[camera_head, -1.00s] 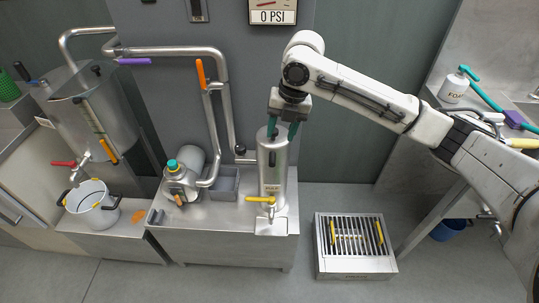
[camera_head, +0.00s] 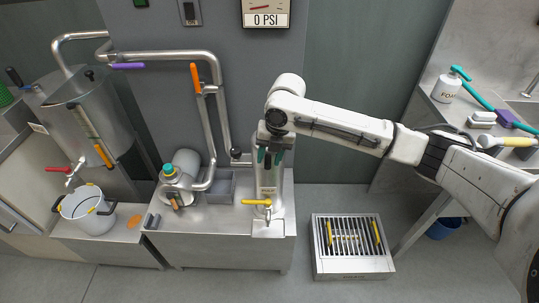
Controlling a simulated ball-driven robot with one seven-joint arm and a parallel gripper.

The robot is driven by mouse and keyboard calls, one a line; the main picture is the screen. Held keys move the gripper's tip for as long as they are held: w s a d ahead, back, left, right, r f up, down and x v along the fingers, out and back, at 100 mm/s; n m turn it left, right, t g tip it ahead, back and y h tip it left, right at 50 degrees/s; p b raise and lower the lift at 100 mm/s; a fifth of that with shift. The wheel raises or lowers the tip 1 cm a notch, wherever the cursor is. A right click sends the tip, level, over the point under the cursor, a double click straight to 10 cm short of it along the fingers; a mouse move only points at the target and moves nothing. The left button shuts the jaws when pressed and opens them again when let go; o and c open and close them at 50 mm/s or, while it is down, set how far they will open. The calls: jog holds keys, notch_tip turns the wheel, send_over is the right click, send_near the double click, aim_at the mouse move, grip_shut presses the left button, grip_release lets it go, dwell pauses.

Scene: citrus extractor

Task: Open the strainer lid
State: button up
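The strainer (camera_head: 268,187) is an upright steel cylinder on the steel cabinet in the middle, with a yellow-handled valve (camera_head: 257,202) at its foot. Its lid at the top is mostly hidden behind my gripper.
A pipe with an orange handle (camera_head: 195,78) runs left of the strainer. A pump (camera_head: 175,180) and a grey open bin (camera_head: 220,185) stand beside it. A slatted grate box (camera_head: 352,262) is on the floor at right. A gauge (camera_head: 266,19) above reads 0 PSI.

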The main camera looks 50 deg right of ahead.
grip_shut()
jog(key=shift+r, duration=0.15)
dwell(0.4)
